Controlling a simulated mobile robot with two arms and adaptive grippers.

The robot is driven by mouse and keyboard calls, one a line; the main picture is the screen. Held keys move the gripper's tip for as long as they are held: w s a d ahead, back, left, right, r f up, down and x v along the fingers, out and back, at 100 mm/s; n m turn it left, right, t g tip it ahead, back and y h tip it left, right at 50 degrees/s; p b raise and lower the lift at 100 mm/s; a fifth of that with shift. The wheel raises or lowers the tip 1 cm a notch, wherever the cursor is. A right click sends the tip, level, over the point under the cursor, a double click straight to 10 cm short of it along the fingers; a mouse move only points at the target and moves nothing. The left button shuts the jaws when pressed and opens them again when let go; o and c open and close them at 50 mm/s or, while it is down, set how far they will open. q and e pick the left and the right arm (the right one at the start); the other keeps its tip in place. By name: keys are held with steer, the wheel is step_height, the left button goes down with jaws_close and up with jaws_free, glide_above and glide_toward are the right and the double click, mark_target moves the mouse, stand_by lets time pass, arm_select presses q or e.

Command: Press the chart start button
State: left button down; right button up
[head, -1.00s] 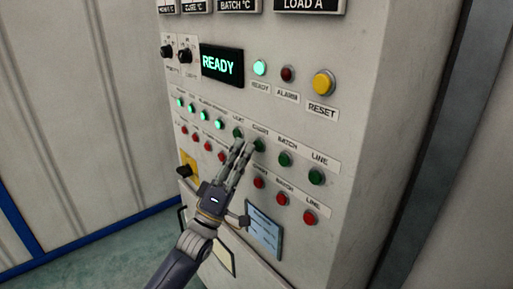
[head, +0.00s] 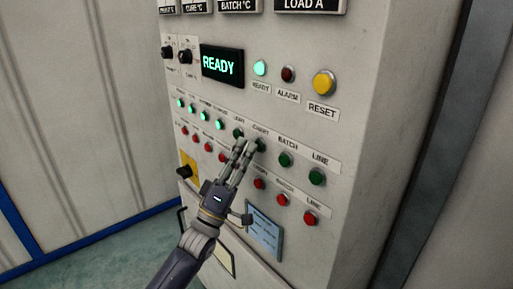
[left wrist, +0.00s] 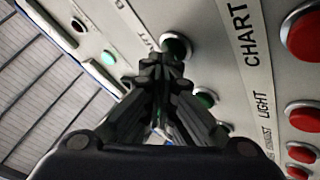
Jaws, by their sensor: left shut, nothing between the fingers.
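The control panel (head: 352,110) has a row of green buttons above a row of red ones. The chart start button (head: 259,146) is the dark green one under the CHART label, left of the BATCH button. My left gripper (head: 247,146) is shut and empty, its fingertips pointing up at the panel by this button and overlapping its left side. In the left wrist view the shut fingertips (left wrist: 160,66) are just in front of a green button (left wrist: 178,44), partly hiding it. I cannot tell whether they touch it. My right gripper is not in view.
Green buttons for batch (head: 285,160) and line (head: 316,177) lie to the right. The red chart button (head: 259,183) is below. The display (head: 222,66) reads READY, and the ready lamp (head: 260,68) is lit. A yellow reset button (head: 324,83) is at upper right.

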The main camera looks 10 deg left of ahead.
arm_select(q)
steer(key=shift+w+d, duration=0.1)
stand_by(0.5)
steer(key=shift+s+a, duration=0.5)
steer(key=shift+s, duration=0.25)
steer(key=shift+p, duration=0.3)
steer(key=shift+s+a+p, duration=0.35)
steer(key=shift+s+a, duration=0.45)
steer(key=shift+s, duration=0.2)
steer(key=shift+s+a+p, duration=0.3)
steer(key=shift+s+a, duration=0.45)
steer(key=shift+s, duration=0.2)
